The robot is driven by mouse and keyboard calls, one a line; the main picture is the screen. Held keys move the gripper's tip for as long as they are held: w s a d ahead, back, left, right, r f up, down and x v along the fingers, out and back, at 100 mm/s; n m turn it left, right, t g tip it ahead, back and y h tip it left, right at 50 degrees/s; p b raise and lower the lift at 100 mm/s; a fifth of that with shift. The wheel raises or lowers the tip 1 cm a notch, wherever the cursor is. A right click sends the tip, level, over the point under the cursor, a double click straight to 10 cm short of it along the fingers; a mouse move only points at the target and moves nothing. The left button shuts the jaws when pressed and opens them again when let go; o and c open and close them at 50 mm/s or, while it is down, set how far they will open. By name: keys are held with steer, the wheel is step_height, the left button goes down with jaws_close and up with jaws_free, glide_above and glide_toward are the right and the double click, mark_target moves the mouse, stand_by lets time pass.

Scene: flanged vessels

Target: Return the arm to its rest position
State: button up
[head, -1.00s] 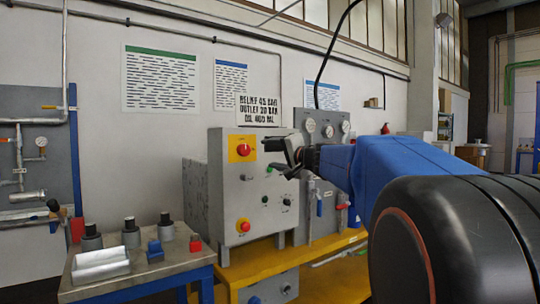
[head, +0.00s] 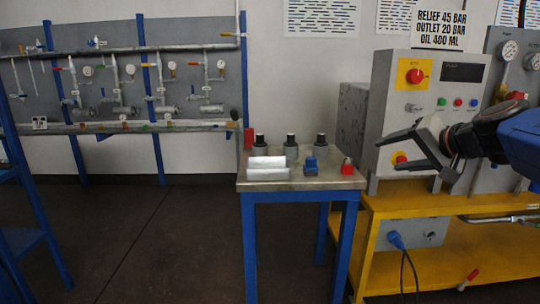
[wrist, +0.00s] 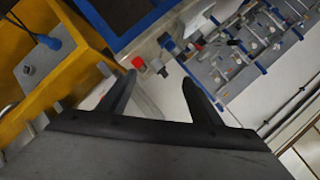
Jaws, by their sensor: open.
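My gripper (head: 425,150) is open and empty in the head view, at the right, with its jaws toward the left. It is in front of the grey control box (head: 420,105) and hides part of its lower face. My blue arm link (head: 522,145) comes in from the right edge behind it. In the wrist view the two dark fingers of my gripper (wrist: 158,90) stand apart with nothing between them.
A blue-legged side table (head: 300,180) holds silver cylinders (head: 268,168), several dark-capped fittings, a blue part and a red part. The yellow bench (head: 450,205) carries the control box. A pipe panel (head: 120,85) stands at the back left. Dark floor (head: 130,240) is open at left.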

steer(key=s+a+f+n+g+h, duration=0.1)
steer(key=s+a+f+n+g, duration=0.15)
steer(key=s+f, duration=0.5)
steer(key=s+a+f+n+g, duration=0.2)
steer(key=s+a+f, duration=0.2)
steer(key=s+f, duration=0.35)
steer(key=s+d+f+n+g+h, duration=0.2)
steer(key=s+d+f+h, duration=0.1)
steer(key=s+f, duration=0.7)
steer(key=shift+d, duration=0.25)
steer(key=shift+g, duration=0.25)
